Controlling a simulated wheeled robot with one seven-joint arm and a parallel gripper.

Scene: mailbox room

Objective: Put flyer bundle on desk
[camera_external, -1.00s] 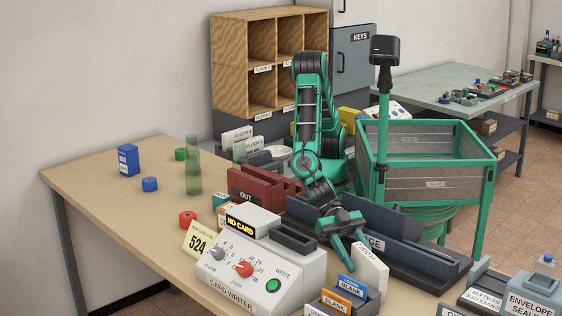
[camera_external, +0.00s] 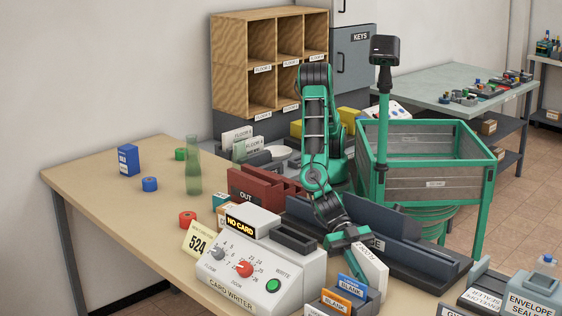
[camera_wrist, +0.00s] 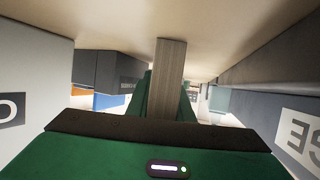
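The white flyer bundle (camera_external: 373,266), lettered on its narrow edge, stands upright on the desk (camera_external: 105,182), just behind the blank-card holder. My gripper (camera_external: 345,265) is down at the bundle's left side in the external view. One green finger shows left of the bundle, and the other is mostly hidden. In the wrist view, a pale grey-brown upright strip, likely the bundle's edge (camera_wrist: 171,75), stands between my dark green fingers (camera_wrist: 168,100). I cannot tell whether the fingers press on it.
The card writer (camera_external: 265,265) stands close on the left. A dark tray (camera_external: 405,245) lies behind and right.

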